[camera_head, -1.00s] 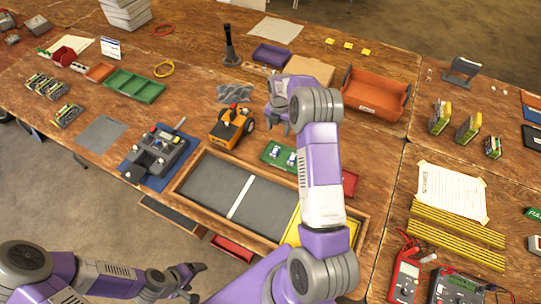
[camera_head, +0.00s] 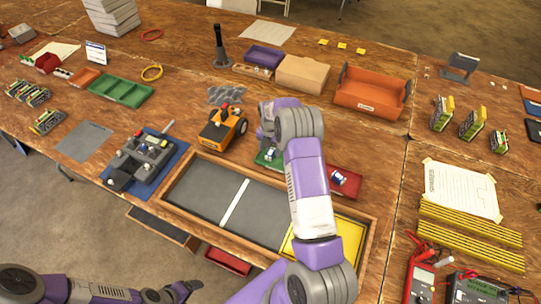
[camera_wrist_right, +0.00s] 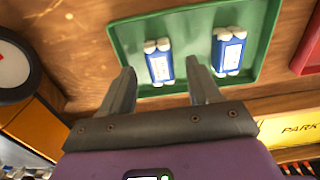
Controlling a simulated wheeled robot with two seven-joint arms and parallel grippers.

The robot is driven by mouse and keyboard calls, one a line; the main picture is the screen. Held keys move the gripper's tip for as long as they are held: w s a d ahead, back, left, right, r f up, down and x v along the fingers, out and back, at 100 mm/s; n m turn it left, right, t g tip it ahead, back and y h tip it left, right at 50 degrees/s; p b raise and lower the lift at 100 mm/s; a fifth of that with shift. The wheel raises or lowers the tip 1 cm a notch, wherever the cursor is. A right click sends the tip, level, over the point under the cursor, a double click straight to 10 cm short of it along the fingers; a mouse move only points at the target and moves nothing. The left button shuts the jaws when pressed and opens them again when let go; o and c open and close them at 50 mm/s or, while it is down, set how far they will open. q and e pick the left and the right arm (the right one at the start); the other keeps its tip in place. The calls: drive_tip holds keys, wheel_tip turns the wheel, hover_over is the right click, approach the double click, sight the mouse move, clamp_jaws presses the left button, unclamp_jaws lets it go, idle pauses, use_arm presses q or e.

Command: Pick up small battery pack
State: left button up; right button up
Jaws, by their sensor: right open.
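Two small blue battery packs with white ends lie on a green tray. In the right wrist view, the left pack (camera_wrist_right: 159,63) shows just beyond and between my fingertips, and the other pack (camera_wrist_right: 229,50) lies right of them. The green tray (camera_wrist_right: 190,20) fills the upper middle there. In the head view, one pack (camera_head: 271,153) shows on the tray (camera_head: 262,163); my arm hides the rest. My right gripper (camera_wrist_right: 161,80) is open and empty, above the tray. My left gripper (camera_head: 182,290) is at the bottom edge of the head view; its jaws are unclear.
A red tray (camera_head: 348,190) with a blue-and-white item stands right of the green tray. A wooden-framed grey bin (camera_head: 205,190) with a yellow section (camera_head: 300,250) lies in front. An orange-and-black toy-like vehicle (camera_head: 222,128) is left of my right gripper. An orange crate (camera_head: 370,95) stands behind right.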

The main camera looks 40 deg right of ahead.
drive_tip(key=shift+f, duration=0.95)
clamp_jaws()
drive_tip(key=shift+r, duration=0.15)
